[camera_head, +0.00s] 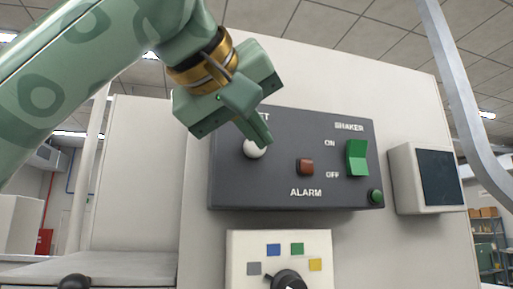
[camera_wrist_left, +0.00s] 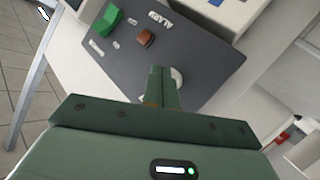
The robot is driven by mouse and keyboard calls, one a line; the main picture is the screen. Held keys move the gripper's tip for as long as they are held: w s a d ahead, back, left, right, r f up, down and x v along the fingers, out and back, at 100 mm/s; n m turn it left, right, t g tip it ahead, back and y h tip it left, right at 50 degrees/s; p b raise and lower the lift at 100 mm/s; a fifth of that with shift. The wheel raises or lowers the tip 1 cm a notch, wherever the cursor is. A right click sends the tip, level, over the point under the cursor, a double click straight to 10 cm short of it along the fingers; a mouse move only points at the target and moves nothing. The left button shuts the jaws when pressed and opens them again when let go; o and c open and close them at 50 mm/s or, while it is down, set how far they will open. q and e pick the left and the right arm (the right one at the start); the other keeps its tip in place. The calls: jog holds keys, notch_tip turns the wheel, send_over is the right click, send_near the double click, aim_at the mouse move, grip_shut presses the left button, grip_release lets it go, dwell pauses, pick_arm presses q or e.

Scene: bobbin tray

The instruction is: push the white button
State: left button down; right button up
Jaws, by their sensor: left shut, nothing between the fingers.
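The white button (camera_head: 254,149) is a round knob on the left part of a dark grey control panel (camera_head: 230,190), under a label partly hidden by my gripper. My left gripper (camera_head: 262,138) is shut and empty, its fingertips over the button's upper right edge in the head view. In the left wrist view the white button (camera_wrist_left: 178,77) shows just right of the shut fingertips (camera_wrist_left: 160,72), partly hidden by them. I cannot tell whether the fingertips touch it. My right gripper is in neither view.
The panel also has a red-brown ALARM button (camera_head: 305,167), a green SHAKER rocker switch (camera_head: 357,158) and a small green light or knob (camera_head: 376,196). A white plate with a black dial (camera_head: 288,279) sits below. A box with a dark screen (camera_head: 440,178) is mounted to the right.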

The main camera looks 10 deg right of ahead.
pick_arm(q)
jog(key=s+b, duration=0.2)
jog(key=s, duration=0.3)
jog(key=shift+d, duration=0.1)
dwell(0.4)
dwell(0.8)
